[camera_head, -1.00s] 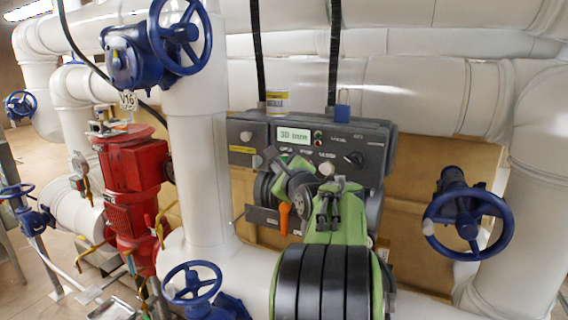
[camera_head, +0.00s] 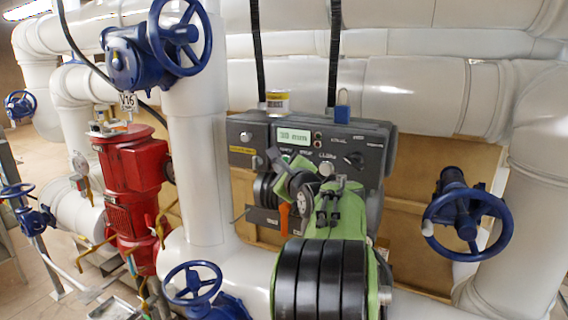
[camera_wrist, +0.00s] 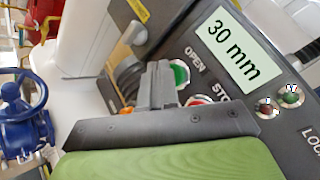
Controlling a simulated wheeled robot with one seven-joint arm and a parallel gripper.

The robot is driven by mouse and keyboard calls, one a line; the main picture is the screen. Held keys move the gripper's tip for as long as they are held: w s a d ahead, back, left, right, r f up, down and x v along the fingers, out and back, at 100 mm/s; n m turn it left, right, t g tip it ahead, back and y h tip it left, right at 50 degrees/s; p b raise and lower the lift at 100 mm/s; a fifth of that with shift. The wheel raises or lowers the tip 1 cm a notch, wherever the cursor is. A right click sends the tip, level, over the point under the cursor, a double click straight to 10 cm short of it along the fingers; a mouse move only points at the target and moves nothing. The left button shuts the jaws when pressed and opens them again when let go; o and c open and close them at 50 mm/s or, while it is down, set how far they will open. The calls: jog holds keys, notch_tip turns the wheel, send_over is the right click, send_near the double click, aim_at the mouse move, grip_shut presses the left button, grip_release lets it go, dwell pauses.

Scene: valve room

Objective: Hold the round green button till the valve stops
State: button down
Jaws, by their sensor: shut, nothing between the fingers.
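The grey control panel (camera_head: 372,150) is mounted in front of the white pipes. Its display (camera_wrist: 231,47) reads 30 mm, and the display also shows in the head view (camera_head: 294,136). In the wrist view the round green button (camera_wrist: 181,73) sits by the word OPEN. The red button (camera_wrist: 199,100) by STOP is partly hidden behind my gripper. My gripper (camera_wrist: 162,72) is shut and empty. Its tips overlap the left edge of the green button in the wrist view; I cannot tell whether they touch it. In the head view my arm hides that button.
A red actuator (camera_head: 132,165) stands on the pipe at left. Blue handwheels stick out at upper left (camera_head: 180,38), lower left (camera_head: 192,284) and right (camera_head: 468,222).

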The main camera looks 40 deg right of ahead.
jog(key=shift+w+d+p, duration=0.15)
jog(key=shift+d+p, duration=0.15)
jog(key=shift+d, duration=0.1)
dwell(2.0)
dwell(1.9)
jog(key=shift+s+a+b, duration=0.3)
jog(key=shift+a+b, duration=0.1)
jog(key=shift+a, duration=0.4)
jog(key=shift+s+a+b, duration=0.25)
jog(key=shift+a+b, duration=0.1)
jog(key=shift+a, duration=0.45)
jog(key=shift+s+a+b, duration=0.3)
jog(key=shift+a, duration=0.45)
jog(key=shift+s+a+b, duration=0.25)
jog(key=shift+a+b, duration=0.1)
jog(key=shift+a, duration=0.45)
